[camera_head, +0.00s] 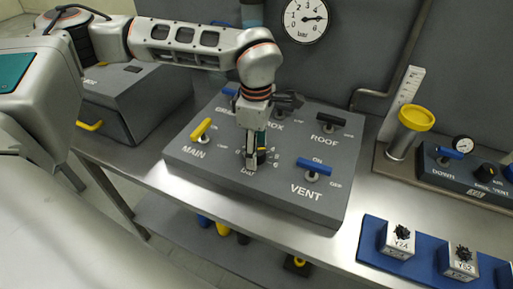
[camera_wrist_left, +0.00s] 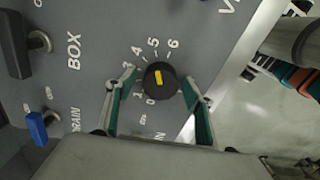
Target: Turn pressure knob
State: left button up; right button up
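The pressure knob is black and round with a yellow mark (camera_wrist_left: 160,79). It stands on the grey panel (camera_head: 318,206) inside a printed scale running from 0 to 6. In the wrist view the yellow mark lies near the knob's middle; I cannot tell exactly which number it points to. My left gripper (camera_head: 254,158) points down at the knob and partly hides it in the head view. In the wrist view its green-padded fingers (camera_wrist_left: 159,78) stand on either side of the knob, open, with small gaps seen beside it. My right gripper is not in view.
Around the knob are the yellow MAIN lever (camera_head: 201,129), the blue VENT lever (camera_head: 314,166) and the black ROOF lever (camera_head: 331,119). A round gauge (camera_head: 305,19) hangs on the wall behind. A yellow-topped post (camera_head: 416,118) and a blue tray (camera_head: 372,232) are at the right.

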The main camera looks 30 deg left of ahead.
pick_arm(q)
notch_tip(320, 180, up, 12)
dwell(0.6)
jog(key=shift+s, duration=0.1)
dwell(0.4)
